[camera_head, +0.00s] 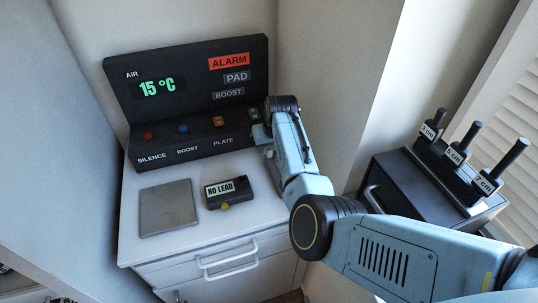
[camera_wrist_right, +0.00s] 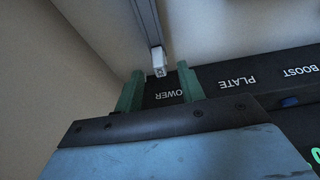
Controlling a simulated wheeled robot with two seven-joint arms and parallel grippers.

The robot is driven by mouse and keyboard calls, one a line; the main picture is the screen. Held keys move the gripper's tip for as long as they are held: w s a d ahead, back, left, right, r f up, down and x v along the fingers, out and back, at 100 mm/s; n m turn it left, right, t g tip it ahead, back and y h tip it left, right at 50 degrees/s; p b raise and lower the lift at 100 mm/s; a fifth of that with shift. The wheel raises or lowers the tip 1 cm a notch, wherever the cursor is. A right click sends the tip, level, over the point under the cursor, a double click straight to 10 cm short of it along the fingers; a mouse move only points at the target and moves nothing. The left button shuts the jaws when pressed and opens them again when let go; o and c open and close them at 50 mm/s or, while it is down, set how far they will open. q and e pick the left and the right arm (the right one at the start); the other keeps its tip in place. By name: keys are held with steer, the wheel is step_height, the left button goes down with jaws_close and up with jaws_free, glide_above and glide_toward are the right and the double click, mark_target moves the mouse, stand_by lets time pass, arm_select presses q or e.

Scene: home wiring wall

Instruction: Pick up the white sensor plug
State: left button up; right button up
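The white sensor plug (camera_wrist_right: 159,62) shows in the right wrist view at the end of a grey strip or cable that runs up out of the picture. My right gripper (camera_wrist_right: 160,70) is open, with its two green fingers apart on either side of the plug. The plug appears at fingertip level, with a gap to each finger; whether it is fully between them in depth I cannot tell. In the head view my right gripper (camera_head: 267,150) is at the right end of the control panel, mostly hidden by my arm, and I cannot make out the plug. My left gripper is not in view.
The dark control panel (camera_head: 190,80) reads 15 °C, with a lit ALARM. On the white cabinet (camera_head: 185,238) lie a grey plate (camera_head: 168,208) and a NO LEAD box (camera_head: 229,191). A dark cabinet (camera_head: 400,190) at right bears black-handled tools marked 3, 5 and 7 cm.

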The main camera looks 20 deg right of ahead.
mark_target(269, 155)
steer(key=shift+b+x, duration=0.35)
steer(key=shift+x, duration=1)
jaws_close()
